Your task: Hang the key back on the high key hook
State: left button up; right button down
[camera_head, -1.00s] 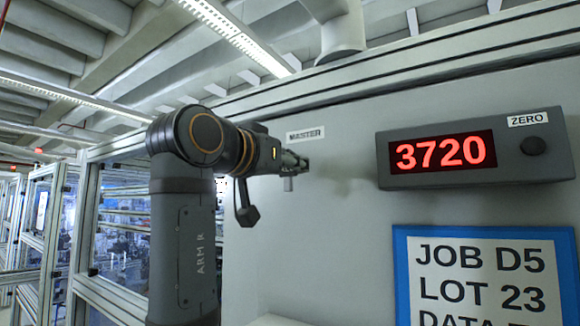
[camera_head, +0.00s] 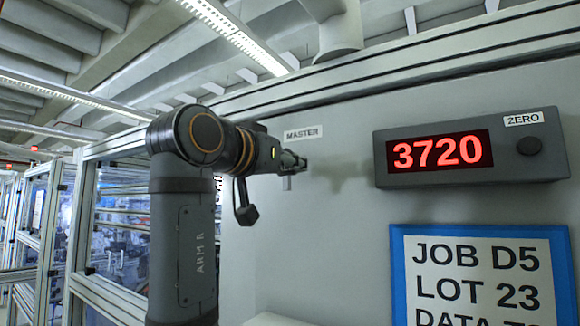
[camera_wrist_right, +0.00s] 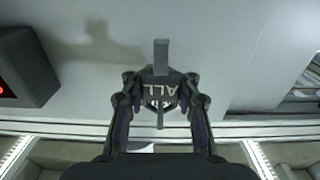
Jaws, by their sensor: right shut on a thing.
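My right gripper (camera_head: 294,161) is up at the grey wall panel, just below the MASTER label (camera_head: 303,133). It is shut on the grey key (camera_head: 287,183), whose end sticks out below the fingers. In the right wrist view, the key's dark head (camera_wrist_right: 161,88) with the letters ALL sits between the two fingers, and its flat shaft points toward the picture's top. I cannot make out the hook; the gripper may hide it. I cannot tell whether the key touches anything on the wall. My left gripper is not in view.
A grey box with a red 3720 display (camera_head: 438,152) and a ZERO knob (camera_head: 529,146) juts from the wall to the right. A blue-framed job sign (camera_head: 397,270) is below it. Bare wall lies between gripper and display. Glazed aluminium frames stand at left.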

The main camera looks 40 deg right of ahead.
jog(key=c, duration=0.9)
grip_release()
jog(key=o, duration=0.5)
jog(key=shift+o, duration=0.2)
jog(key=b+v, duration=0.8)
jog(key=v, duration=0.1)
dwell(1.2)
dwell(0.6)
